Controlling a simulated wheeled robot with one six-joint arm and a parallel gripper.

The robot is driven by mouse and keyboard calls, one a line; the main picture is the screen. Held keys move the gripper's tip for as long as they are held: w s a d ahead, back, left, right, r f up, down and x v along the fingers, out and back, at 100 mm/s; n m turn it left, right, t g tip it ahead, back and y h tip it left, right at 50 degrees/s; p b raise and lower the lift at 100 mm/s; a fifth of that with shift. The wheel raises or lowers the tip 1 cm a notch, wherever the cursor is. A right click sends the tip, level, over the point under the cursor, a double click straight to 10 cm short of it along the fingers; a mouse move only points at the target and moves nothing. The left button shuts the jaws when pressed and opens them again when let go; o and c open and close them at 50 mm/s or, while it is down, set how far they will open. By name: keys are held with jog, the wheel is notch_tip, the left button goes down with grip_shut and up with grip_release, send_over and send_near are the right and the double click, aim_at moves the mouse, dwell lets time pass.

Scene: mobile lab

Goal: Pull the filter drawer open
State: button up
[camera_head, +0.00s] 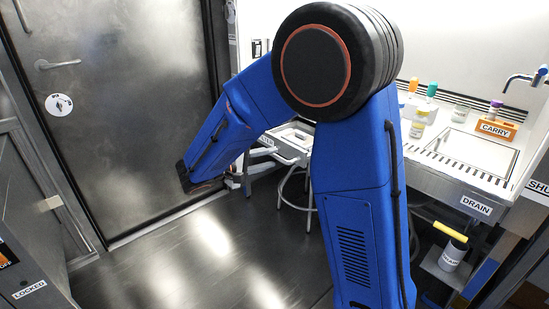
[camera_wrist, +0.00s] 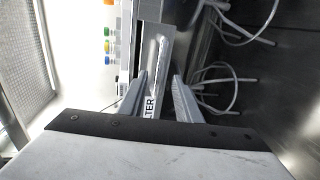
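My gripper (camera_wrist: 160,77) is open in the wrist view, with its two grey fingers apart. Between and beyond them is the filter drawer's front with a white label (camera_wrist: 152,106), of which the letters "TER" show. A pale bar handle (camera_wrist: 161,58) runs along this front, just beyond the fingertips. I cannot tell whether the fingers touch it. In the head view, a small label (camera_head: 265,140) and grey drawer parts show beside my blue arm, under the bench. My gripper is mostly hidden there behind the arm's dark end.
A bench with a sink (camera_head: 474,152), a "CARRY" rack (camera_head: 494,129) and several capped bottles stands right. A grey door (camera_head: 130,110) is left. A yellow-handled container (camera_head: 453,252) sits low right. The middle floor is clear.

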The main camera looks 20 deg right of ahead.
jog(key=v, duration=1.3)
jog(key=shift+a, duration=0.3)
jog(key=shift+s, duration=0.1)
jog(key=s+d+f+m+g+y, duration=0.15)
jog(key=s+d+g+y, duration=0.4)
jog(key=s+d, duration=0.85)
jog(key=s+f+m+t+y, duration=0.1)
jog(key=s+t+y, duration=0.1)
jog(key=s+y, duration=0.2)
jog(key=s+d+f+m+t+y, duration=0.1)
jog(key=s+t+y, duration=0.2)
jog(key=s, duration=0.7)
jog(key=shift+y, duration=1.05)
